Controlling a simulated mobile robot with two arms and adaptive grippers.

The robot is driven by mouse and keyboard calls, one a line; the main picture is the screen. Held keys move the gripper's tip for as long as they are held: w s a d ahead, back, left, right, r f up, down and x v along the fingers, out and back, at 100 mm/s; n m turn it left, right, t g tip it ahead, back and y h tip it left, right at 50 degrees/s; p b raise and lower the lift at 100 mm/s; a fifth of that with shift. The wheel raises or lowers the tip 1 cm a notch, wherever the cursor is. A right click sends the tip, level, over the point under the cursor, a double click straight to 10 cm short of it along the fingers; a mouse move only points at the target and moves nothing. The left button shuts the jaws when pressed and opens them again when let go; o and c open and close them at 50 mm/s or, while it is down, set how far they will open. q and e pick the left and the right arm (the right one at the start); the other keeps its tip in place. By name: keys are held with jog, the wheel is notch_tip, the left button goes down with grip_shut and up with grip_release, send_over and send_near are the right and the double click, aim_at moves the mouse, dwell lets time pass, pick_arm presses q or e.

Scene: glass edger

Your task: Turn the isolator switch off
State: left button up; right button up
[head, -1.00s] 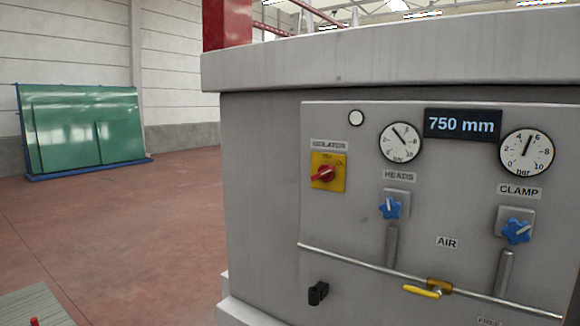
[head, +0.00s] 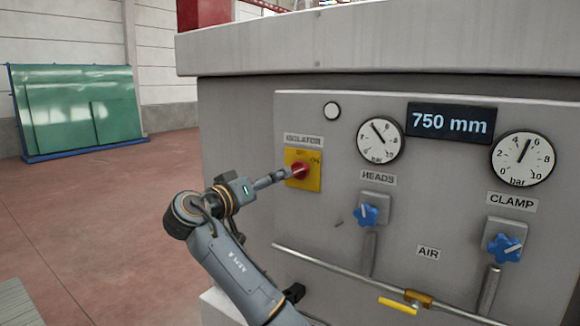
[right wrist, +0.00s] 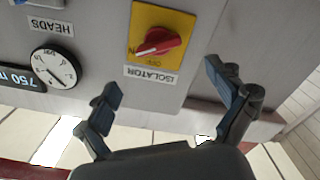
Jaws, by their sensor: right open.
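The isolator switch is a red rotary knob (head: 299,171) on a yellow plate (head: 303,184), below the ISOLATOR label. In the right wrist view, upside down, the red knob (right wrist: 158,42) lies slantwise with its marked end by the ON lettering. My right gripper (head: 279,177) reaches up from below to just in front of the plate in the head view. In the right wrist view its fingers (right wrist: 168,92) are spread wide and empty, with the knob ahead between them, apart from both. In the head view the fingertips overlap the plate's left edge. My left gripper is out of view.
The grey panel also carries gauges (head: 380,140), a 750 mm display (head: 450,122), blue knobs (head: 367,214) and a pipe with a yellow lever (head: 398,305). Green glass sheets (head: 75,110) stand far left. The floor (head: 90,210) left of the machine is clear.

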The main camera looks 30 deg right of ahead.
aim_at(294, 171)
jog(key=shift+p+x, duration=1.6)
jog(key=shift+x, duration=3.55)
jog(key=shift+s+f, duration=0.1)
jog(key=shift+c, duration=0.2)
jog(key=c, duration=1.1)
